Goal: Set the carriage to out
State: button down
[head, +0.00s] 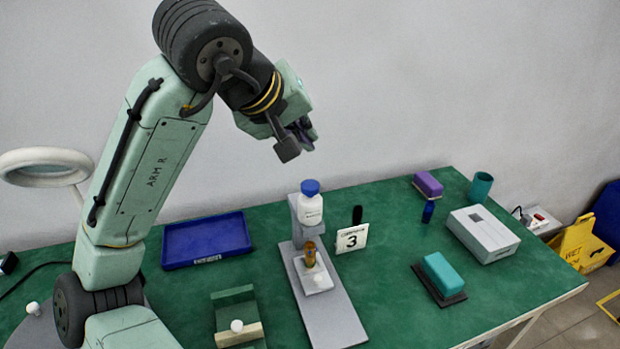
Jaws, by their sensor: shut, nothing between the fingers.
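A small pale carriage (317,281) sits on the base below and in front of the bottle, bearing a brownish-orange object (310,254). The carriage is near the post, with a long bare stretch of base in front of it. My gripper (292,146) is shut and empty, high above the table, above and slightly left of the bottle, touching nothing.
A card marked 3 (352,238) and a dark upright object (357,214) stand right of the pump. A teal block (444,275) and grey box (483,234) are at right.

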aim_at(316, 279)
jog(key=k+j, duration=0.75)
jog(key=k, duration=0.1)
